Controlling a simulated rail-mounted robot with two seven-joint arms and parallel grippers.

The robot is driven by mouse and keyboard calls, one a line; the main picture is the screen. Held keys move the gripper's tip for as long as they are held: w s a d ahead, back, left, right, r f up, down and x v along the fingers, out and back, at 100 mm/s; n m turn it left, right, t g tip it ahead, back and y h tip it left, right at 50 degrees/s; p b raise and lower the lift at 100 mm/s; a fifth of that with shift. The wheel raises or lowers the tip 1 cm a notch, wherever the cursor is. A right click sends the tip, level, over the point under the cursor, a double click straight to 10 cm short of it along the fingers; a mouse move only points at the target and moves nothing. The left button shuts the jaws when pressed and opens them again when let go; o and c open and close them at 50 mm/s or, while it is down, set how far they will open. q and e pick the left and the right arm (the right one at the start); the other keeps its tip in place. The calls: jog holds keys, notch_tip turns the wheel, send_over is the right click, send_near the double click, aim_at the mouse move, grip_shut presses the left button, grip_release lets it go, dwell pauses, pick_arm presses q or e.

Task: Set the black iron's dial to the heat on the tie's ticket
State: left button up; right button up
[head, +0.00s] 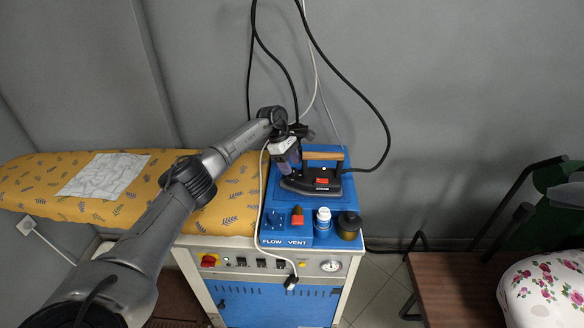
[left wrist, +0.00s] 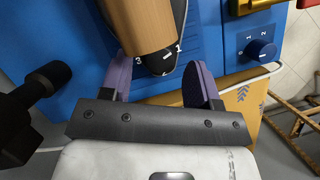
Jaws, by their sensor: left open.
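The black iron (head: 303,184) stands on the blue top of the ironing station, its wooden handle (head: 322,156) uppermost and a red part on its side. My left gripper (head: 288,155) is at the iron's left end, close to the handle. In the left wrist view my left gripper (left wrist: 160,66) is open, its two purple pads apart. Between them shows a dark rounded part of the iron with white marks (left wrist: 160,60), perhaps the dial; the wooden handle (left wrist: 143,22) partly covers it. Its setting cannot be read. I see no tie or ticket. My right gripper is out of view.
The blue station top (head: 268,195) carries knobs marked FLOW and VENT, a white-capped bottle (head: 323,219) and a dark jar (head: 348,226). A yellow ironing board (head: 232,205) with a pale cloth (head: 103,175) lies left. Cables hang behind the iron.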

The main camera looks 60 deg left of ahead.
pick_arm(q)
jog(key=p+v, duration=0.2)
jog(key=v, duration=1)
jog(key=s+a+f+g+y+b, duration=0.15)
jog(key=s+a+f, duration=0.25)
jog(key=s+f, duration=0.45)
jog(key=w+d+r+n+t+y, duration=0.1)
jog(key=w+d+r+n+t, duration=0.2)
jog(key=w+d+r+n, duration=0.35)
jog(key=w+f, duration=0.1)
jog(key=f, duration=0.2)
jog(key=w+d+f+n+b, duration=0.1)
jog(key=w+f, duration=0.1)
jog(key=f, duration=0.2)
jog(key=w+d+f+n+b, duration=0.1)
jog(key=f, duration=0.2)
jog(key=shift+w+d+f+n+t, duration=0.1)
jog(key=shift+w+f+n+t, duration=0.15)
jog(key=shift+f, duration=0.15)
